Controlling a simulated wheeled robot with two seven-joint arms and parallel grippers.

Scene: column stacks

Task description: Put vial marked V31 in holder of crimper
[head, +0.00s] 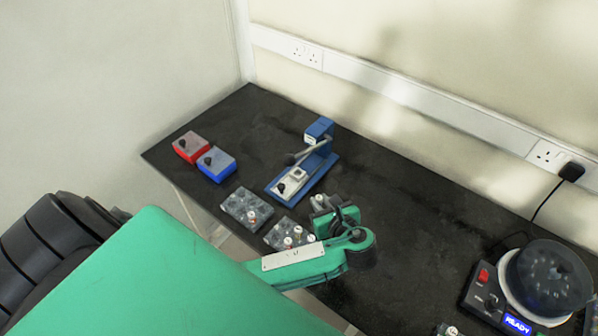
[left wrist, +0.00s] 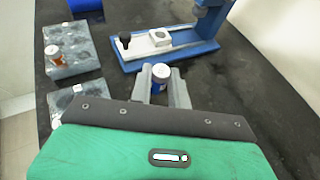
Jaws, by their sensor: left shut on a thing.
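The blue crimper (head: 305,165) stands on the black bench, with a lever and a pale holder block (head: 299,174) on its base. The holder (left wrist: 158,37) also shows in the left wrist view, beside a black knob. My left gripper (head: 322,202) is in front of the crimper, apart from it. In the left wrist view my left gripper (left wrist: 160,82) is shut on a vial (left wrist: 160,75) with a pale cap and a blue body. Its marking is too small to read. The holder looks empty. My right gripper is not in view.
Two grey racks, left (head: 244,206) and right (head: 275,236), hold several capped vials near the bench's front edge. Red (head: 190,146) and blue (head: 216,164) boxes stand at the left. A round device (head: 545,285) with a lit display stands at right.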

